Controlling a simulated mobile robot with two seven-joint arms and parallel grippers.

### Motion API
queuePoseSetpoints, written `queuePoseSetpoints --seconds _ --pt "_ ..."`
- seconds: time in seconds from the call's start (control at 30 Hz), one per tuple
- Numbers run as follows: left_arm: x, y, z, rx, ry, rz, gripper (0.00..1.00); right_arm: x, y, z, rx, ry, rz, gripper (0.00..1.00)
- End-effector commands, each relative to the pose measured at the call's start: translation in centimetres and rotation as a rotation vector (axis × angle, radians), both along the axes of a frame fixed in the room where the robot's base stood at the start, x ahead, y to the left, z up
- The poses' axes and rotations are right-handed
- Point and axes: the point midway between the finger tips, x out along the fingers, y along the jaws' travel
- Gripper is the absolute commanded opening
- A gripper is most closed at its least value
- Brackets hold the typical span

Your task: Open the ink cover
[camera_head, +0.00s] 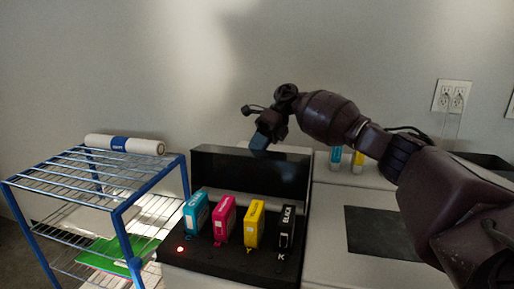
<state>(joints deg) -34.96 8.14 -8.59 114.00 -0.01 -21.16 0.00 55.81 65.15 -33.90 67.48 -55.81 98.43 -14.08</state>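The ink cover (219,168) is a dark panel standing raised, close to upright, at the back of the ink bay (215,252). Below it, cyan (196,212), magenta (224,217), yellow (254,223) and black (287,226) cartridges stand in a row in the open bay. My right gripper (259,146) hangs fingers down at the cover's top edge, a little right of its middle. Whether it touches the cover is unclear, and the finger gap cannot be made out. My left gripper is out of view.
A blue-framed wire rack (92,172) stands left of the printer with a white roll (125,144) on top. Cyan and yellow bottles (336,156) stand behind the printer's light top on the right. A wall outlet (452,97) with plugs is at upper right. A red light (180,249) glows at the bay's front left.

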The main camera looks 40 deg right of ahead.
Motion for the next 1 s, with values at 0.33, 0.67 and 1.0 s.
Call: queuePoseSetpoints --seconds 0.33,0.67,1.0 --pt "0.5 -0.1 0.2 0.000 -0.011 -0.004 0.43 -0.1 0.0 -0.9 -0.006 0.011 0.002 0.24" --pt "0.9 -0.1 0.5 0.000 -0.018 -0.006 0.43 0.0 0.0 -0.4 -0.003 0.005 -0.001 0.38" --pt "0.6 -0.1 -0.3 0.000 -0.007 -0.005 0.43 0.5 -2.5 1.7 -0.002 0.003 -0.004 0.38"
